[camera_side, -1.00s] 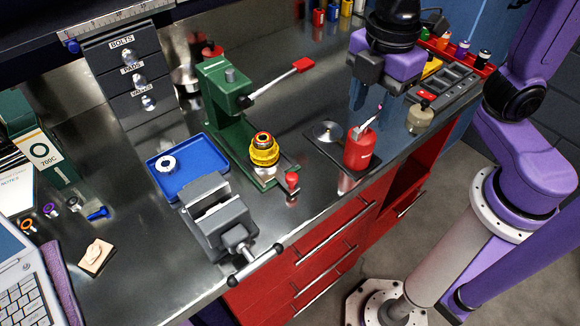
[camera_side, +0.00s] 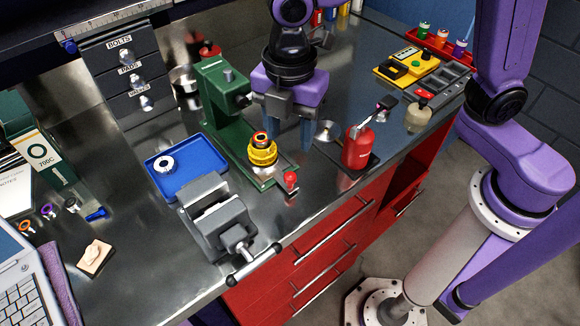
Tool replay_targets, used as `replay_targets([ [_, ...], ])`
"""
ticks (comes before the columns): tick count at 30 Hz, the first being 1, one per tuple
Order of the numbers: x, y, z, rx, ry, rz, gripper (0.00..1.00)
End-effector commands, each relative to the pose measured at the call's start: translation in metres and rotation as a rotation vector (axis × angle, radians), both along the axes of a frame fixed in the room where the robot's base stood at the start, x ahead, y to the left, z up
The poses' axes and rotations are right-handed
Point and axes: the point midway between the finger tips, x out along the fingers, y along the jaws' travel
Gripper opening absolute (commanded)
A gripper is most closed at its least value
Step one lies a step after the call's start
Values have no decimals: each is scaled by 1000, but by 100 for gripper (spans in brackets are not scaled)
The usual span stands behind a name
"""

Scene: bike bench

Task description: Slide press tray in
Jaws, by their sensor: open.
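The green press (camera_side: 222,100) stands at the middle of the bench. A yellow ringed part (camera_side: 263,156) sits on its low green tray (camera_side: 266,181), which extends toward the front of the bench. A red knob (camera_side: 291,180) stands at the tray's front end. My gripper (camera_side: 293,140) is open and points down, just right of the press and behind the red knob. Its fingers appear empty. My gripper and wrist hide the press lever. I cannot tell whether a finger touches the press or the yellow part.
A red bottle (camera_side: 357,147) stands right of the tray on a dark mat. A grey vise (camera_side: 215,216) is in front left, and a blue tray (camera_side: 200,165) with a white ring lies left of the press. A yellow box (camera_side: 406,68) lies at back right.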

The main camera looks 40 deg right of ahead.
Motion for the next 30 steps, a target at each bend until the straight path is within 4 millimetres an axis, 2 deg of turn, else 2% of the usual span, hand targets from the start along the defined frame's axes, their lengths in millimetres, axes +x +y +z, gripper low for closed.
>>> replay_targets([
  [1, 0, -1, -11, -5, 3, -1, 51],
  [9, -1, -1, -61, -4, 2, -1, 51],
  [15, -1, -1, -89, -3, 2, 0, 51],
  [21, 0, -1, -101, 0, 1, -1, 51],
  [30, 0, 0, -103, 0, 0, -1, 51],
])
